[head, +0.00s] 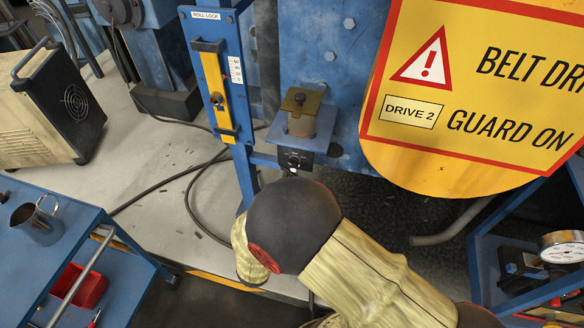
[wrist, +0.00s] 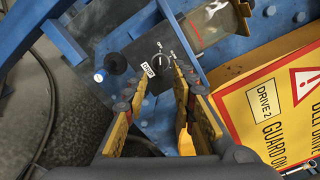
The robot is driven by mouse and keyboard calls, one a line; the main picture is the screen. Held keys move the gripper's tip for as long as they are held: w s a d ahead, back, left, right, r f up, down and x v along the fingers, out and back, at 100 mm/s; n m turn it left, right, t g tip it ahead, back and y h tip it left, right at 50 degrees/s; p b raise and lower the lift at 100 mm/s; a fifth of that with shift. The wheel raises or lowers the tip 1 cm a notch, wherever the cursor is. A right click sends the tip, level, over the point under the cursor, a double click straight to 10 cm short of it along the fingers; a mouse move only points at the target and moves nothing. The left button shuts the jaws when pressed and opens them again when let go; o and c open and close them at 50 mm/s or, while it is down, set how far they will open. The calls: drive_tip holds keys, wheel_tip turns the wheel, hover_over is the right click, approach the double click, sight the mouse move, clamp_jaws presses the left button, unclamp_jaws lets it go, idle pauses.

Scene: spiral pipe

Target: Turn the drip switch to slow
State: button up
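The drip switch (wrist: 160,61) is a small round dark knob with a light pointer line on a black plate. A white label, probably reading DRIP, and smaller markings too small to read surround it in the wrist view. In the head view the switch plate (head: 295,159) sits below the oiler, partly behind my arm. My gripper (wrist: 162,72) is open, its yellow and dark fingers apart. The knob shows between and just beyond the fingertips; I cannot tell whether they touch it. My arm hides the gripper in the head view.
The oiler cup (head: 302,122) is above the switch. A yellow BELT DRIVE guard (head: 440,170) is close on the right. The blue post with the ROLL LOCK lever (head: 213,88) is on the left. A cable (head: 165,187) lies on the floor.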

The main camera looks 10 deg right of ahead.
drive_tip(key=b+x, duration=0.2)
drive_tip(key=x, duration=0.5)
drive_tip(key=shift+c, duration=0.7)
clamp_jaws()
